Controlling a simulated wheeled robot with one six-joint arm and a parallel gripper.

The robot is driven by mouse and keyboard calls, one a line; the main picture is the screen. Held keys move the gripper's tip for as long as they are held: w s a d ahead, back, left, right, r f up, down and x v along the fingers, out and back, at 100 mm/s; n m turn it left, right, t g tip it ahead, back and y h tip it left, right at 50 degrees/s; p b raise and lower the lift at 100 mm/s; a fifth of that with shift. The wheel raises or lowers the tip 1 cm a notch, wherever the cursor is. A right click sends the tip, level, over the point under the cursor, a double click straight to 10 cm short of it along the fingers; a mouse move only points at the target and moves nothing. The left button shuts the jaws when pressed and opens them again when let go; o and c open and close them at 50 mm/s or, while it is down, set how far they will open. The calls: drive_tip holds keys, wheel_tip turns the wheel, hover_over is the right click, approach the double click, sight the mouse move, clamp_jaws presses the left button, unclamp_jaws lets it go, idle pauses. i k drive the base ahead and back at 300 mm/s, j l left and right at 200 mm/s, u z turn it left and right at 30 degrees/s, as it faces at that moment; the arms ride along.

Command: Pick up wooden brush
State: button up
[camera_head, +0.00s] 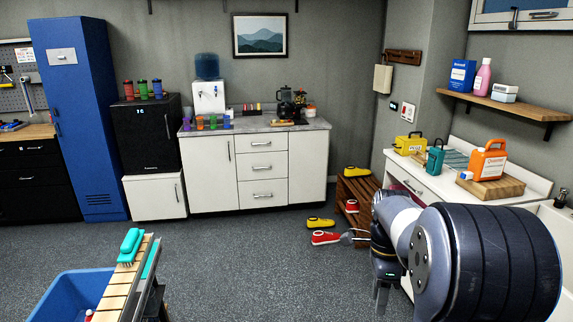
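A brush with a teal handle and bristles on its underside (130,242) lies on a slatted wooden bench (118,291) at the lower left. Its top looks teal, and no wood shows on it. My gripper (382,299) hangs low at the right of the picture, pointing down, far from the brush. Its fingers are small and partly hidden by my arm, so their opening is unclear. Nothing is seen held in it.
A blue bin (65,292) stands left of the bench. Open carpet (230,265) lies between the bench and my arm. A yellow shoe (320,222) and a red shoe (325,238) lie beside a wooden rack (357,215). A white counter (425,182) runs along the right wall.

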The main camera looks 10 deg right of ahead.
sight(421, 162)
drive_tip(key=i, duration=1.65)
drive_tip(key=i+z, duration=0.3)
drive_tip(key=i, duration=0.25)
drive_tip(key=i+z, duration=0.3)
drive_tip(key=i, duration=0.25)
drive_tip(key=i+j+z, duration=0.3)
drive_tip(key=i, duration=0.25)
drive_tip(key=i+z, duration=0.75)
drive_tip(key=i, duration=0.15)
drive_tip(key=i+j+z, duration=0.7)
drive_tip(key=i, duration=0.15)
drive_tip(key=l, duration=0.1)
